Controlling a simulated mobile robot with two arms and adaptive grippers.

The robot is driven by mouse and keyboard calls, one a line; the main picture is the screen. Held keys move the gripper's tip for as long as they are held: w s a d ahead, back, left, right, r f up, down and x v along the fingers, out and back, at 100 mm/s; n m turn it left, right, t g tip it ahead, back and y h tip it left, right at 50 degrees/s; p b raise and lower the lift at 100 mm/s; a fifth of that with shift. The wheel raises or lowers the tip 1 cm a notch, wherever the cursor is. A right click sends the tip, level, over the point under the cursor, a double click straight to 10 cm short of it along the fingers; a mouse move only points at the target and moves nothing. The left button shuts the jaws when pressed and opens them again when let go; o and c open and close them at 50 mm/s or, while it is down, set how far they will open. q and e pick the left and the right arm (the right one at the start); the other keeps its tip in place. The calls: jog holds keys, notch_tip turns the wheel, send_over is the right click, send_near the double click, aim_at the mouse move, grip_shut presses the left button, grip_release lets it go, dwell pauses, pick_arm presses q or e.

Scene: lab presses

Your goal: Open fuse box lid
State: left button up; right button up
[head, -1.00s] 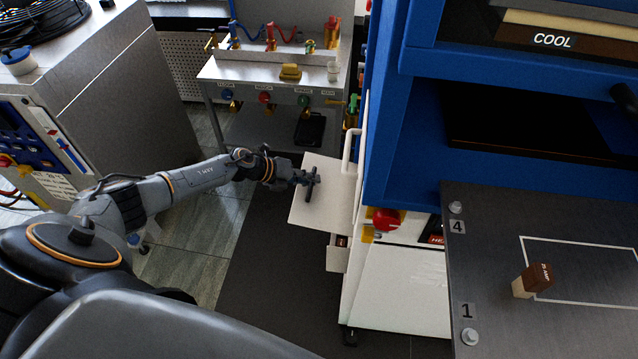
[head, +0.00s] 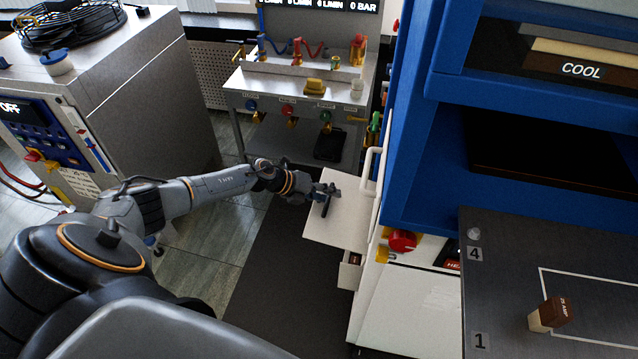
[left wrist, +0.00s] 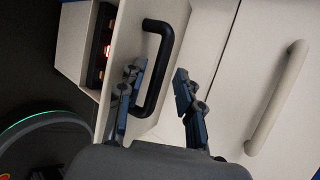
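The fuse box lid (head: 345,222) is a white panel standing out from the side of the white and blue press cabinet in the head view. It stands ajar: the left wrist view shows the box's dark interior (left wrist: 103,47) with a small orange glow beside the lid (left wrist: 128,28). The lid's black handle (left wrist: 168,75) shows there too. My left gripper (head: 326,195) is at the lid's outer face. In the left wrist view its blue-padded fingers (left wrist: 158,100) are spread apart, with part of the handle between them. My right gripper is not in view.
A pale cabinet handle (left wrist: 278,98) stands to the right of the lid. The open box (head: 350,272) shows below the lid. A red knob (head: 402,241) and a dark plate (head: 500,300) with a brown-and-cream block (head: 549,314) lie to the right. Dark floor matting is clear below.

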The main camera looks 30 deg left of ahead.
pick_arm(q)
jog(key=v, duration=1.1)
jog(key=shift+s+r, duration=0.2)
jog(key=shift+s, duration=0.05)
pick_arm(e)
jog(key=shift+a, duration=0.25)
